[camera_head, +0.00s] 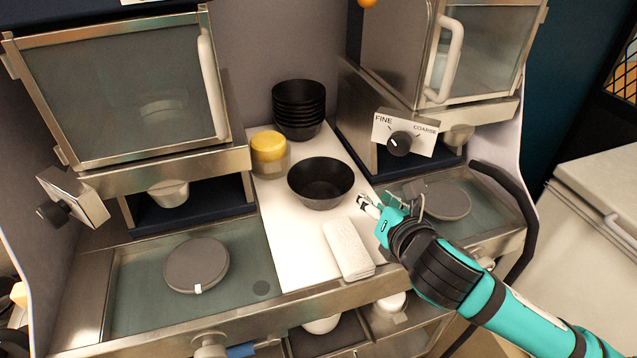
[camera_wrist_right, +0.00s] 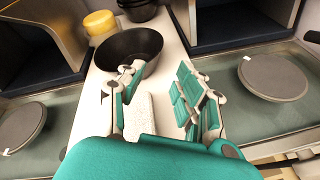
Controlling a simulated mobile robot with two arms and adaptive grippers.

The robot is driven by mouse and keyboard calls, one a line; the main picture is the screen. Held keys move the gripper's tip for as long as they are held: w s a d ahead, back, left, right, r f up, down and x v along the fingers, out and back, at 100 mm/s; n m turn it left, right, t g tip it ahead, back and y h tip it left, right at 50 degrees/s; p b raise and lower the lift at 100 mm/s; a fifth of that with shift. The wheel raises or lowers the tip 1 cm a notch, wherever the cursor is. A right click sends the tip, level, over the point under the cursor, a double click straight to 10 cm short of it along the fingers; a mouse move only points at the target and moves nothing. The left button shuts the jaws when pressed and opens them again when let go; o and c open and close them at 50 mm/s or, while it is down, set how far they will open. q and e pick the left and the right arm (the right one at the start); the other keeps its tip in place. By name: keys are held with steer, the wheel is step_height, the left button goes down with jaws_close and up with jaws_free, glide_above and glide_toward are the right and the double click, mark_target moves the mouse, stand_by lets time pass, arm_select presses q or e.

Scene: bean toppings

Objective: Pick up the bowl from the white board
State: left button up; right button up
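A single black bowl (camera_head: 320,183) stands upright on the white board (camera_head: 287,240), near its middle. My right gripper (camera_head: 368,206) is just right of and in front of the bowl, with its fingers pointing at the bowl's near right rim. In the right wrist view the right gripper (camera_wrist_right: 162,78) is open and empty. The bowl (camera_wrist_right: 128,55) shows beyond the left finger there, which overlaps part of its near rim; I cannot tell whether they touch. My left gripper is not in view.
A stack of several black bowls (camera_head: 298,108) and a yellow-lidded jar (camera_head: 269,153) stand behind the bowl. A folded white cloth (camera_head: 348,248) lies in front. Steel dispensers flank the board, with a FINE/COARSE knob (camera_head: 400,144) at right and grey discs (camera_head: 196,265) on the side trays.

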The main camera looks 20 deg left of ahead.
steer(key=p, duration=0.1)
glide_toward(348, 174)
steer(key=x, duration=0.3)
steer(key=shift+f, duration=0.1)
steer(key=shift+w+a+f, duration=0.2)
steer(key=shift+w+a, duration=0.05)
steer(key=shift+w, duration=0.25)
steer(key=x, duration=0.4)
steer(key=shift+p, duration=0.4)
jaws_close()
